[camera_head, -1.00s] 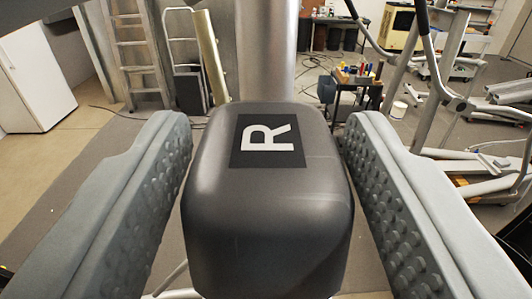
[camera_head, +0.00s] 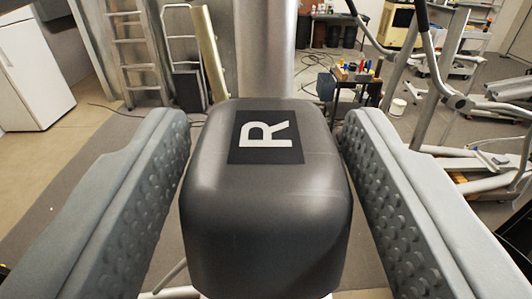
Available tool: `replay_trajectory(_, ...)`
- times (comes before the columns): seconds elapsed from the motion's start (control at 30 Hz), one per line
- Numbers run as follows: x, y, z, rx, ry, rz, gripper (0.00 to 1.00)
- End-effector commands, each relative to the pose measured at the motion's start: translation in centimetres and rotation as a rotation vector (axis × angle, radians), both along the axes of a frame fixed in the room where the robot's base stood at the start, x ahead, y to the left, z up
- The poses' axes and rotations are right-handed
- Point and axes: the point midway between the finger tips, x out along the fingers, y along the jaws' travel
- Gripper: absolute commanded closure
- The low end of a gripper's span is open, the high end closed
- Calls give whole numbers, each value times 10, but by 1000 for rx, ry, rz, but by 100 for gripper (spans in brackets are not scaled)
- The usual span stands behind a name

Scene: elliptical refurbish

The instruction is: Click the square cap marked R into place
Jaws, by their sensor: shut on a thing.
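The square cap (camera_head: 262,215) is a dark grey rounded block with a white R on a black patch on its top face; the R lies on its side in the picture. My gripper (camera_head: 265,125) is shut on the cap, with one grey, studded finger at its left and one at its right. The cap fills the space between the fingers at their far ends. A thick silvery upright post (camera_head: 264,48) rises behind the cap. The cap's underside and whatever is below it are hidden, so I cannot tell whether it is seated.
A small dark cart with tools (camera_head: 357,78) is behind at right. Grey exercise machine frames and a dark handlebar (camera_head: 423,35) take up the right. Open floor shows at left.

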Motion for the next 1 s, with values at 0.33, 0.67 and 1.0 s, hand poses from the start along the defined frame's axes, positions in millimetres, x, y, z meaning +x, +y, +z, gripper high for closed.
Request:
replay_trajectory(0.33,-1,0,1,0,-1,0,70)
replay_trajectory(0.67,-1,0,-1,0,-1,0,70)
replay_trajectory(1.0,-1,0,-8,0,0,0,70)
